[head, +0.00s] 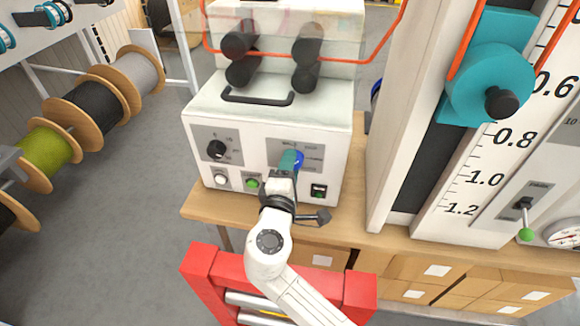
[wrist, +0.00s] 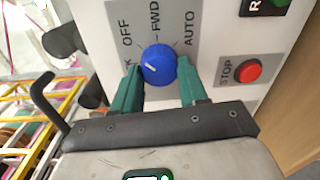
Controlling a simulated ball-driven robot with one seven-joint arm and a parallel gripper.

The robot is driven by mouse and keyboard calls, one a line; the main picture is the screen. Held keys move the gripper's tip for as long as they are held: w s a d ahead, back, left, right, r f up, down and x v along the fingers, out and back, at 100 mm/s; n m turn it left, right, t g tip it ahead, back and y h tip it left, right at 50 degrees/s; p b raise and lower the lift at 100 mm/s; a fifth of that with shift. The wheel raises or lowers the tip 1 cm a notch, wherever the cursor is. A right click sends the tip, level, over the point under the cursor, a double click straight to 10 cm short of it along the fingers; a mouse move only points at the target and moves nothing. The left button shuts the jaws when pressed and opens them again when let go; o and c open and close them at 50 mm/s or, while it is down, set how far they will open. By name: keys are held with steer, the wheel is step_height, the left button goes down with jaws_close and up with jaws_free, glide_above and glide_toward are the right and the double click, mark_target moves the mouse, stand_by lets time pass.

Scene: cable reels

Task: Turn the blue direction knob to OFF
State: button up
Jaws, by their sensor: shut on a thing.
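The blue direction knob (wrist: 158,62) is on the front panel of a white machine (head: 225,110). In the head view my gripper (head: 289,164) hides most of the knob, with a bit of blue (head: 299,160) showing.
A red STOP button (wrist: 247,71) is right of the knob in the wrist view. A black knob (head: 216,149), a white button (head: 220,178), a green button (head: 252,183) and a dark switch (head: 318,190) share the panel. A red frame (head: 358,296) stands below the bench.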

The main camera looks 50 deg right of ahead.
steer(key=o, duration=1.1)
steer(key=shift+c, duration=0.2)
steer(key=shift+a, duration=0.15)
steer(key=b+v, duration=0.2)
steer(key=v, duration=0.8)
steer(key=shift+s+a, duration=0.2)
steer(key=shift+s, duration=0.1)
